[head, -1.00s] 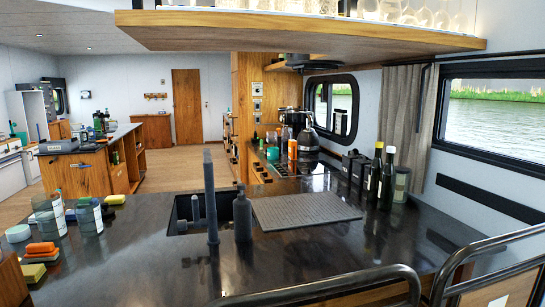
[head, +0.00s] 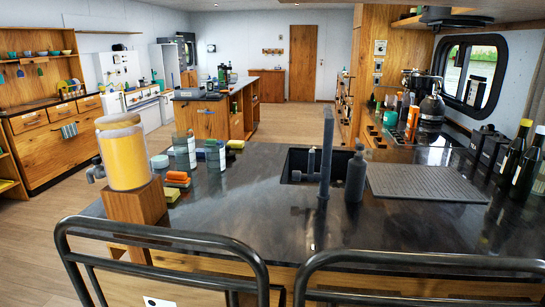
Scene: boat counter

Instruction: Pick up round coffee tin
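No thing that I can clearly tell as the round coffee tin shows in the head view now. Two dark canisters (head: 487,148) stand at the right on the counter (head: 260,215), in front of the window wall; their shape looks boxy and I cannot read any label. Two dark bottles (head: 518,155) with light labels stand beside them, the outer one cut by the right edge. Neither of my grippers is in view.
A dark tap (head: 326,155) and soap bottle (head: 355,175) stand by the sink (head: 300,163), left of a grey mat (head: 425,184). A yellow drink dispenser (head: 124,155) sits on a wooden block at left. Metal rails (head: 170,228) cross the foreground. Floor is open at left.

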